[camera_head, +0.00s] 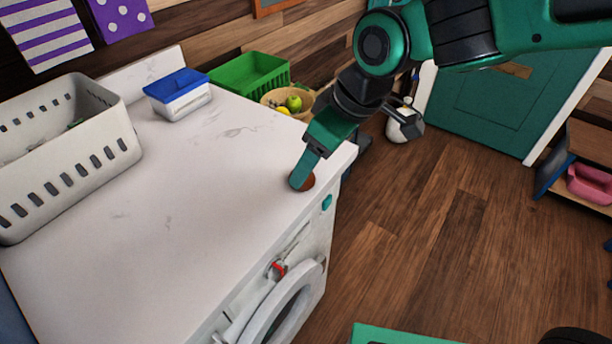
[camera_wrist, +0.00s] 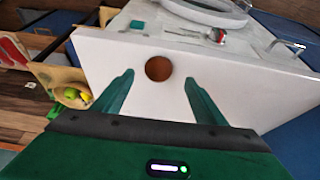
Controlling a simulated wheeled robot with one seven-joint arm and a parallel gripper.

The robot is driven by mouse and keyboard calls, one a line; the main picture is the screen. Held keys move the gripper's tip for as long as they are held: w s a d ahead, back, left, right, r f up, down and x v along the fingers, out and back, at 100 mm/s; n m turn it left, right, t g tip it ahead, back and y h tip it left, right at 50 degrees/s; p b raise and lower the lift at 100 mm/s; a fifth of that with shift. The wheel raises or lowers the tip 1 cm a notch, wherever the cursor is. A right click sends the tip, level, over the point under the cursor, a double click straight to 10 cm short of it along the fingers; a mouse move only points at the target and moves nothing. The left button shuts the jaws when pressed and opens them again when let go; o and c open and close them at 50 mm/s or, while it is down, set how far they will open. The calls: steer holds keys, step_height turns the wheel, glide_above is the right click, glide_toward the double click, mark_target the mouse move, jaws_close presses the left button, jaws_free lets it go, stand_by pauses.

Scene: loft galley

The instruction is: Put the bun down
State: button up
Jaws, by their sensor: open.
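The bun (camera_head: 307,182) is round and brown and sits on the white countertop (camera_head: 200,190), close to its front right corner. In the head view my gripper (camera_head: 300,180) is at the bun and partly covers it. In the wrist view the bun (camera_wrist: 158,68) shows as a brown disc on the white top. My gripper (camera_wrist: 158,85) has its two green fingers spread apart there, with a gap between each finger and the bun. The bun lies between and slightly beyond the fingertips.
A white slotted basket (camera_head: 65,150) stands at the left. The middle of the countertop is clear. The counter edge is close to the bun.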

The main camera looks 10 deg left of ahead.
steer(key=x, duration=0.5)
steer(key=shift+w, duration=0.15)
steer(key=c, duration=1.2)
